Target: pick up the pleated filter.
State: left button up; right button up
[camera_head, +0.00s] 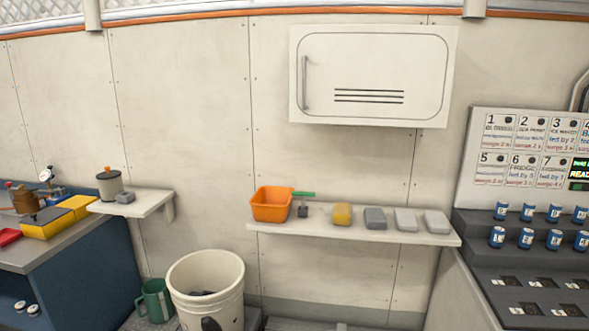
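I cannot make out a pleated filter for certain in the head view. A pale canister (109,185) with a dark top and an orange knob stands upright on a small white wall shelf (152,203) at the left; no pleats can be told on it. A small grey block (124,197) lies beside it. Neither of my grippers is in view.
A long wall shelf (350,234) holds an orange bin (271,206), a green-handled brush, a yellow block and grey blocks. A white bucket (208,275) and green jug (156,301) stand below. Blue cans fill the right rack. A cluttered workbench (68,254) is left.

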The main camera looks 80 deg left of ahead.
aim_at(109, 182)
jog(key=u, duration=3.85)
jog(key=z, duration=0.3)
jog(key=i+j+z, duration=0.45)
jog(key=z, duration=0.2)
jog(key=i+j+z, duration=0.15)
jog(key=j+z, duration=0.2)
jog(key=i+j+z, duration=0.1)
jog(key=j+z, duration=0.25)
jog(key=j, duration=0.15)
